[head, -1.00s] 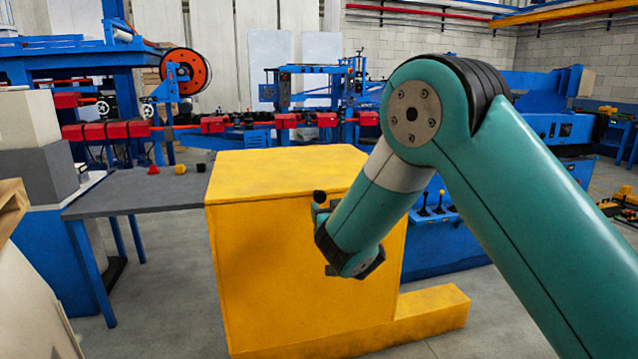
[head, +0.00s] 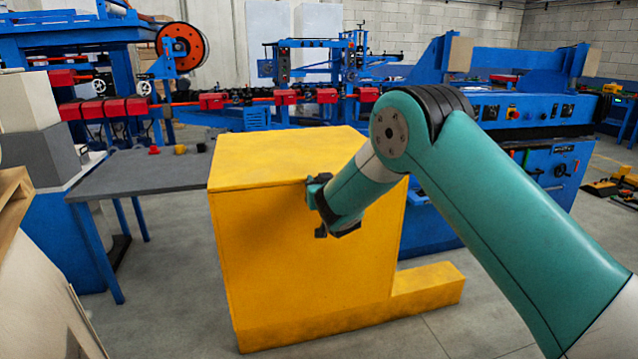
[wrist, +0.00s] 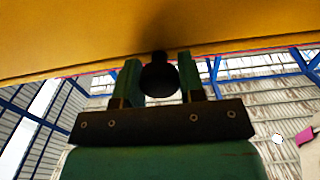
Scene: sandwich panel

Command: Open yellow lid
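The yellow lid (head: 285,158) is the flat top of a large yellow box (head: 290,265) in the head view. It looks level, and I see no gap beneath it. A round black knob (wrist: 159,78) shows in the wrist view, in front of a yellow surface. My gripper (wrist: 162,85) has one finger on each side of the knob, which fills the space between them, so it looks shut on it. In the head view my gripper (head: 318,208) is at the box's front face, just below the top edge, and hides the knob.
A low yellow ledge (head: 428,287) juts out at the box's lower right. A grey table (head: 130,178) with small coloured buttons stands to the left. Blue machinery (head: 530,130) runs along the back. The floor (head: 500,300) to the right front is clear.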

